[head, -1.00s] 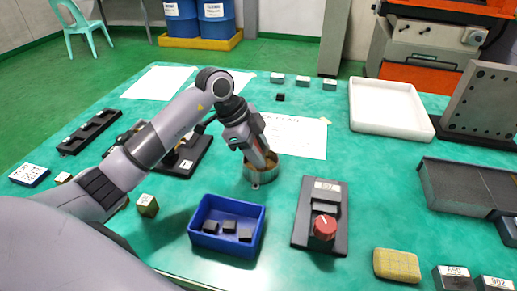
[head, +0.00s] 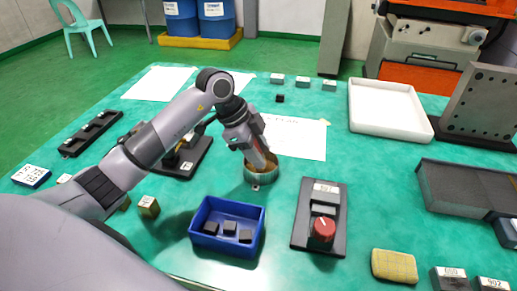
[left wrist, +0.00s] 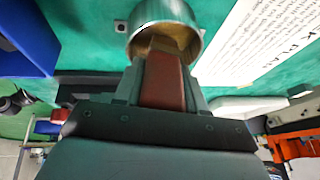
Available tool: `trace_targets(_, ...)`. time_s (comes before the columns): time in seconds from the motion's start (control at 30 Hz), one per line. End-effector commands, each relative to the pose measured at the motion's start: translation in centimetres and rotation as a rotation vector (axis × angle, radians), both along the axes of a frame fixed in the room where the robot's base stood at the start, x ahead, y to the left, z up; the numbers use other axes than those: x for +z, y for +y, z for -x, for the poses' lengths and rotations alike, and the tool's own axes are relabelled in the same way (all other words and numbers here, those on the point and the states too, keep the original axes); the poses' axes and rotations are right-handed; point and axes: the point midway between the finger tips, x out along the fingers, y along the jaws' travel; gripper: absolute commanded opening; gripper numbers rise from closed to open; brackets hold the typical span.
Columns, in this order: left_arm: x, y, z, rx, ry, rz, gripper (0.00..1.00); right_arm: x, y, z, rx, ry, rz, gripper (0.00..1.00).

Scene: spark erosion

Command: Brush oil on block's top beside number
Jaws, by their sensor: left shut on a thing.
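My left gripper (head: 258,152) is shut on a brush with a red-brown handle (left wrist: 165,80). It points down into a round metal cup (head: 262,179), also seen in the left wrist view (left wrist: 137,13). The brush's lower end is inside the cup; how deep it sits cannot be told. A grey block with a number label (head: 325,191) sits on a black fixture (head: 301,235) with a red knob (head: 322,230), right of the cup. Two more numbered blocks (head: 450,279) (head: 493,284) stand at the bottom right. My right gripper is not in view.
A blue bin (head: 198,243) with dark pieces stands in front of the cup. A yellow sponge (head: 395,265) lies right of the fixture. A white tray (head: 390,130), papers (head: 300,137) and small labelled blocks (head: 303,81) are farther back.

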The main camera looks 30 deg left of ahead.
Motion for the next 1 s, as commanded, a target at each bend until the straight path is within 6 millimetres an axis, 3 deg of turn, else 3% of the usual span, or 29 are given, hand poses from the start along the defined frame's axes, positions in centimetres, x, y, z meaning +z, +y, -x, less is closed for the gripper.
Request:
trace_targets(0.1,1.6,0.0,0.0,0.001,-0.003,0.000,0.10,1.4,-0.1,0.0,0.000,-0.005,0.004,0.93)
trace_targets(0.7,6.3,0.1,-0.1,0.001,-0.006,0.000,0.10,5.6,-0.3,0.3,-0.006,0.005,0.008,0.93)
trace_targets(1.0,6.4,0.0,-0.1,0.001,-0.005,0.001,0.10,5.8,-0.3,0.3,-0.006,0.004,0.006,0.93)
